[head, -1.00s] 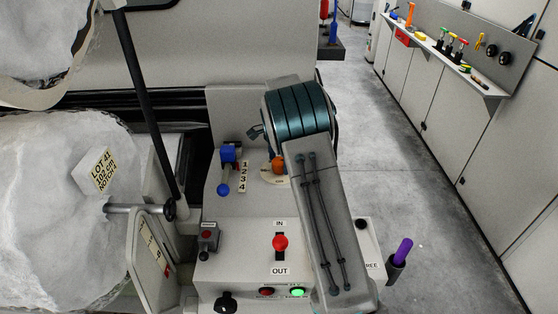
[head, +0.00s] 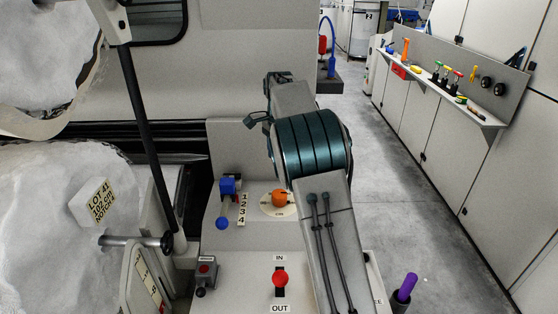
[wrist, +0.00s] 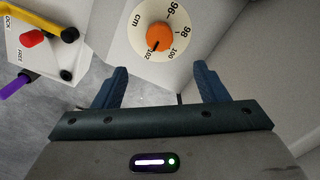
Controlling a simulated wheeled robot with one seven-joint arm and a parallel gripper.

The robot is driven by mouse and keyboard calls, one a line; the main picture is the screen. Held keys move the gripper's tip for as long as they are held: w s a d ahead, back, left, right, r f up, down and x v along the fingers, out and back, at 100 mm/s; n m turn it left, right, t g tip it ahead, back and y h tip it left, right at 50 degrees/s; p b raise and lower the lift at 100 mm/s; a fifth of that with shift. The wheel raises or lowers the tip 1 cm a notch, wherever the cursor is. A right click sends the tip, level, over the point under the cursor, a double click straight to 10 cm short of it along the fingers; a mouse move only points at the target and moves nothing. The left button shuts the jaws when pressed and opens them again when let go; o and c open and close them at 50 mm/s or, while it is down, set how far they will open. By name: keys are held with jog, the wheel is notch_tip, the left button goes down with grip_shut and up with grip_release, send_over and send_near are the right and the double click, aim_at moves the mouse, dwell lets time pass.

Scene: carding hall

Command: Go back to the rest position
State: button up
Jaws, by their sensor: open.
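My gripper (wrist: 160,85) shows in the wrist view with its two dark blue fingers spread wide and nothing between them. Beyond the fingers is a white dial with an orange knob (wrist: 159,37), its dark mark near 102; the fingers are apart from it. In the head view my arm rises over the right side of the grey control panel (head: 240,262) and bends at a dark teal joint. The orange knob (head: 279,198) is in plain view left of the arm. My fingertips cannot be made out in the head view.
The panel carries a blue lever (head: 224,205) beside numbers 1 to 4 and a red-knobbed IN/OUT lever (head: 280,279). A purple handle (head: 405,287) stands at right. White rolls (head: 60,240) fill the left. A tool shelf (head: 450,95) lines the right wall; the aisle floor is clear.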

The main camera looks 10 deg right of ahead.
jog(key=s+d+r+n+t, duration=0.1)
jog(key=s+r+n, duration=0.2)
jog(key=s, duration=0.6)
jog(key=s+r+n, duration=0.3)
jog(key=s, duration=0.6)
jog(key=s+f+n+t, duration=0.1)
jog(key=s+f+n, duration=0.2)
jog(key=s, duration=0.6)
jog(key=s+a+f+n+t, duration=0.1)
jog(key=s+f+n, duration=0.2)
jog(key=s, duration=0.7)
jog(key=shift+s+f+n, duration=0.15)
jog(key=shift+f+n, duration=0.15)
jog(key=shift+n, duration=0.5)
